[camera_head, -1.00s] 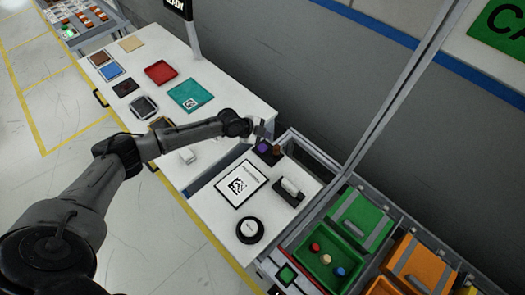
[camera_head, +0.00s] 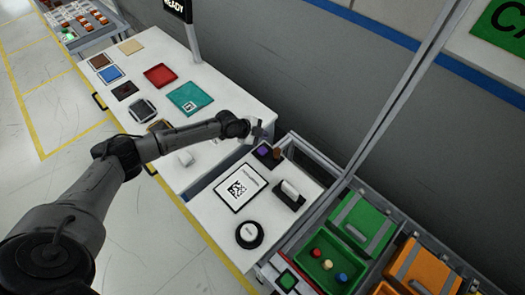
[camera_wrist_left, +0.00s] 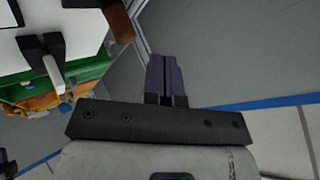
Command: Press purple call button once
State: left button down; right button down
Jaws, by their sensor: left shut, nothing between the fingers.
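A brown piece (camera_wrist_left: 116,20) shows to the upper left of the fingers in that view; I cannot make out the purple button there.
A black-ringed white round button (camera_head: 249,234), a printed card (camera_head: 240,187) and a white piece in a black holder (camera_head: 289,192) share the panel. A green bin (camera_head: 326,265) is at right. A grey wall stands behind.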

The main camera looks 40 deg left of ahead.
aim_at(262, 151)
pick_arm(q)
notch_tip(262, 151, down, 7)
jog(key=b, duration=0.4)
jog(key=shift+r, duration=0.2)
jog(key=shift+f+b, duration=0.3)
jog(key=shift+b, duration=0.3)
dwell(0.8)
jog(key=shift+f, duration=0.15)
dwell(0.4)
jog(key=shift+f+b, duration=0.3)
jog(key=shift+b, duration=0.3)
jog(key=shift+f, duration=0.15)
